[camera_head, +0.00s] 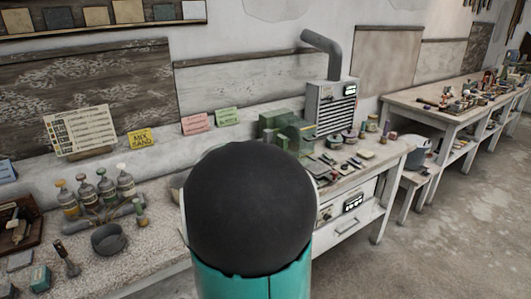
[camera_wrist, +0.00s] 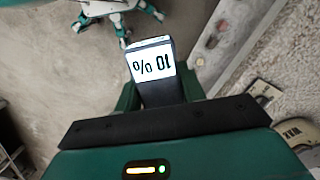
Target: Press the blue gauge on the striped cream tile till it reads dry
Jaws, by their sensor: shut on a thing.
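In the wrist view, a dark handheld gauge (camera_wrist: 152,44) with a lit white screen sits between the green fingers of my gripper (camera_wrist: 160,92), which is shut on it. The screen shows upside down and seems to read 10 %. The gauge is over bare floor in that view, with no tile seen against it. Any blue on its casing is hard to make out. I cannot pick out the striped cream tile in either view. In the head view, my own arm hides the middle of the bench, and neither gripper nor gauge shows.
The workbench (camera_head: 130,275) runs along the wall, with several bottles (camera_head: 105,187), a grey bowl (camera_head: 108,238) and a teal block (camera_head: 40,278) at left. A grey machine with a pipe (camera_head: 335,108) stands behind my arm. Floor (camera_head: 440,240) at right is clear.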

